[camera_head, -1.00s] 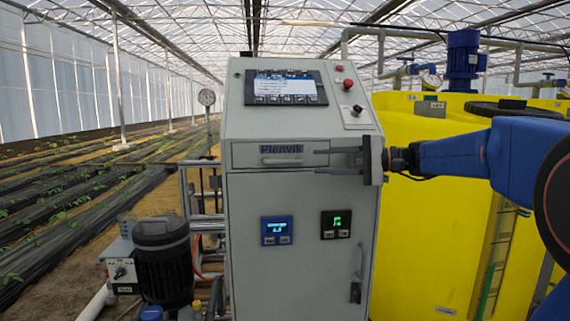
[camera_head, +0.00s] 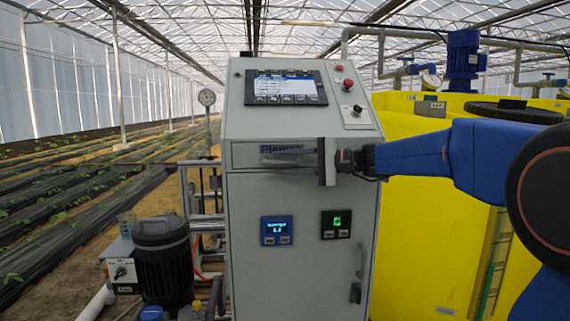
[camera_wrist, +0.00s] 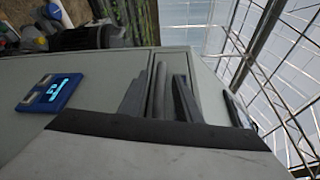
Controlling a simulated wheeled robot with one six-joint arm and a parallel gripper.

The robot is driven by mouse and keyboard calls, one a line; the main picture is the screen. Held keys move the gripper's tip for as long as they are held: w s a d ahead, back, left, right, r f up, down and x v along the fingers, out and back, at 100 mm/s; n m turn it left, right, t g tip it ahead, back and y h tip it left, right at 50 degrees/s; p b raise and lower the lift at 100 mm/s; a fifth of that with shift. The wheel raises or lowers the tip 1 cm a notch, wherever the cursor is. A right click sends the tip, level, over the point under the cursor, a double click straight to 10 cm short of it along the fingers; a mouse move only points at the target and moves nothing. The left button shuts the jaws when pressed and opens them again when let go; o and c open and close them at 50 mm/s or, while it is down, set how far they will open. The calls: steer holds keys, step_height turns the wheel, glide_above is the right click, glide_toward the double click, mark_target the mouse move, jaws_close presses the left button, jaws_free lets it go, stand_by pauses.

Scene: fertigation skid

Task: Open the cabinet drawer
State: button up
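The grey cabinet (camera_head: 300,200) has a narrow drawer (camera_head: 241,156) below its sloped panel. The drawer front looks flush with the cabinet. My gripper (camera_head: 266,157) is in front of the drawer, reaching in from the right, and hides most of the drawer handle and part of the name label. In the wrist view, the drawer handle (camera_wrist: 157,88) shows as a grey bar between the two dark fingers of my gripper (camera_wrist: 160,97). The fingers look apart, one on each side of the bar. I cannot see firm contact.
A lower door handle (camera_head: 358,272) is on the cabinet's right side. A blue display (camera_head: 276,230) and a dark display (camera_head: 335,224) sit below the drawer. A yellow tank (camera_head: 420,230) stands at the right, and a dark motor (camera_head: 163,262) is at the lower left.

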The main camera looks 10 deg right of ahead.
jaws_close()
steer(key=shift+s, duration=0.15)
steer(key=s, duration=1.9)
jaws_free()
